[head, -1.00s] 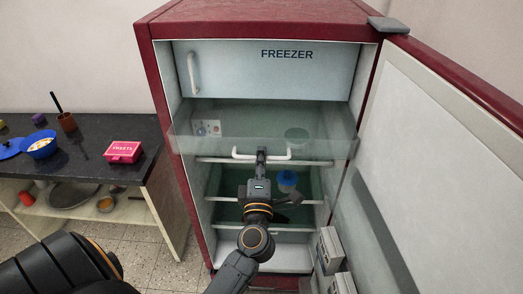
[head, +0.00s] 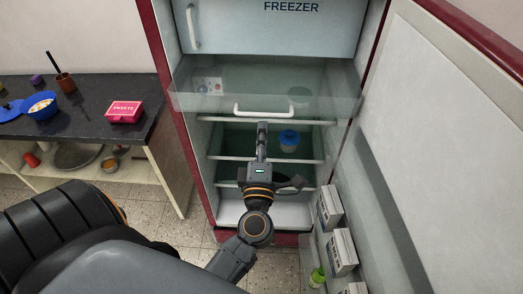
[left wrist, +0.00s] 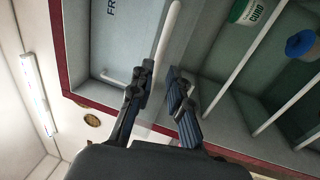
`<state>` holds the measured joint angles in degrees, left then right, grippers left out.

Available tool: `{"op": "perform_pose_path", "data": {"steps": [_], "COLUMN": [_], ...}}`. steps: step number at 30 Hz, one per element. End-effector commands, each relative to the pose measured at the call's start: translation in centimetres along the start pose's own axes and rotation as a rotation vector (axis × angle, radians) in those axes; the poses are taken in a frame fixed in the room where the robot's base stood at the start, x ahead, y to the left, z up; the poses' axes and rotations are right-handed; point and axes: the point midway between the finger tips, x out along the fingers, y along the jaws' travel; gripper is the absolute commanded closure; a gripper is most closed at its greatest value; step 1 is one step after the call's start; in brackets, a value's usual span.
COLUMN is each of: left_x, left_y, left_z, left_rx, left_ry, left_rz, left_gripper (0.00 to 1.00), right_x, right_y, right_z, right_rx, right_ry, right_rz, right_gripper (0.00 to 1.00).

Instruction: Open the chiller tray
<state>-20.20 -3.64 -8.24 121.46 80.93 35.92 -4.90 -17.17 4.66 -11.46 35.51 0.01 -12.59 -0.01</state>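The chiller tray (head: 200,103) is a clear tray below the freezer compartment. Its front panel stands forward of the fridge frame and overlaps the side posts, so it is pulled out. Its white handle (head: 265,112) is on the front. My left gripper (head: 262,126) is just below the handle in the head view, apart from it and empty. In the left wrist view the fingers (left wrist: 160,72) are spread, with a white bar, likely the tray handle (left wrist: 169,30), beyond their tips. My right gripper is not in view.
The fridge door (head: 450,130) stands open on the right, with boxes (head: 330,208) on its shelves. The freezer door (head: 270,28) is shut. A blue-lidded container (head: 289,140) sits below the tray. A dark counter (head: 85,120) with a pink sweets box (head: 124,112) is at left.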

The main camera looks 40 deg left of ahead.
Motion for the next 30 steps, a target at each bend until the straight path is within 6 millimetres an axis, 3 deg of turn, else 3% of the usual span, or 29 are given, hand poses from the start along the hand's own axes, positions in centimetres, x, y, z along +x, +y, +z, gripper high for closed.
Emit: {"op": "perform_pose_path", "data": {"steps": [3,10,30], "left_x": [-2.5,-5.2,-5.7], "left_y": [-0.1,0.0,-0.5], "left_z": [0.0,0.0,0.3], "left_rx": [0.001,-0.001,0.013], "left_ry": [-0.002,0.000,-0.010], "left_rz": [-0.004,-0.001,-0.001], "left_gripper": [0.82,0.82,0.82], "right_x": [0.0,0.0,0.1], "right_y": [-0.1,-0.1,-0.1], "right_z": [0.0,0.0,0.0], "right_rx": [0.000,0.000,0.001], "right_ry": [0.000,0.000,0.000], "right_rz": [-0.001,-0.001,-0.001], "right_gripper": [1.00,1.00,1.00]}}
